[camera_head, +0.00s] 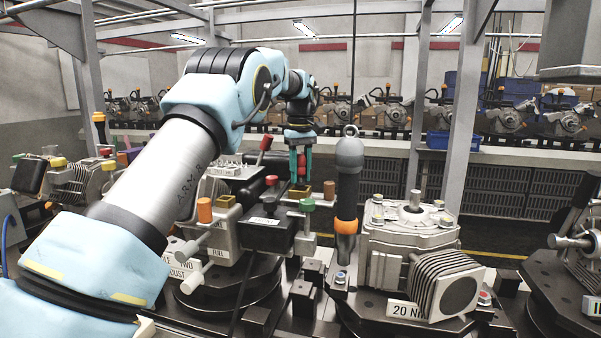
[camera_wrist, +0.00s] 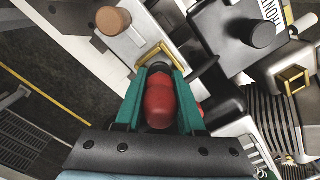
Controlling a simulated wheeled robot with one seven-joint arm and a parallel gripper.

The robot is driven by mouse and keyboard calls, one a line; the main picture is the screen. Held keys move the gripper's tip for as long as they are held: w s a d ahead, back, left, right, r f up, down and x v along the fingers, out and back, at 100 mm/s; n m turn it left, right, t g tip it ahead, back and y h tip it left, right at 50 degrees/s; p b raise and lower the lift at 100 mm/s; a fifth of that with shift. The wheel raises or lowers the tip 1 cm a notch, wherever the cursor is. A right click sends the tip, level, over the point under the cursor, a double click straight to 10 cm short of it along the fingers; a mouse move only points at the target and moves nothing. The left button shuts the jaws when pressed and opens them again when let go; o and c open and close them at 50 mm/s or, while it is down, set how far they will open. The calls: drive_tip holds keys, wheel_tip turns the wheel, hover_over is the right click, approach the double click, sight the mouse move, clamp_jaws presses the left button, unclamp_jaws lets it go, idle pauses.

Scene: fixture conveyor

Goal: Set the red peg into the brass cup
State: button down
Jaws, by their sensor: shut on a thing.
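My gripper (camera_head: 300,165) is shut on the red peg (camera_head: 302,168), which stands roughly upright between its green fingers. In the wrist view the red peg (camera_wrist: 160,103) fills the space between the fingertips (camera_wrist: 158,82). A square brass cup (camera_head: 301,192) lies just below the peg on the engine fixture. Its brass rim (camera_wrist: 155,52) shows just beyond the fingertips in the wrist view, partly hidden by gripper and peg. I cannot tell whether the peg's lower end is in this cup. A second brass cup (camera_head: 226,201) is further left; a brass rim (camera_wrist: 293,80) also shows at right in the wrist view.
An orange peg (camera_head: 204,210), a green-capped peg (camera_head: 307,205) and a brown peg (camera_head: 329,188) stand close by. A red-handled lever (camera_head: 265,146) rises left of the gripper. A hanging black tool (camera_head: 348,185) with an orange band is to the right, before a grey gearbox (camera_head: 400,245).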

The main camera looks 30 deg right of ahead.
drive_tip(key=shift+f, duration=0.45)
idle(0.5)
drive_tip(key=shift+f+b, duration=0.35)
drive_tip(key=shift+b, duration=0.05)
drive_tip(key=shift+f, duration=0.15)
idle(0.4)
drive_tip(key=shift+r+p, duration=0.75)
drive_tip(key=shift+p, duration=0.2)
drive_tip(key=shift+f, duration=0.4)
drive_tip(key=shift+f+b, duration=0.3)
drive_tip(key=shift+b, duration=0.05)
drive_tip(key=shift+f, duration=0.1)
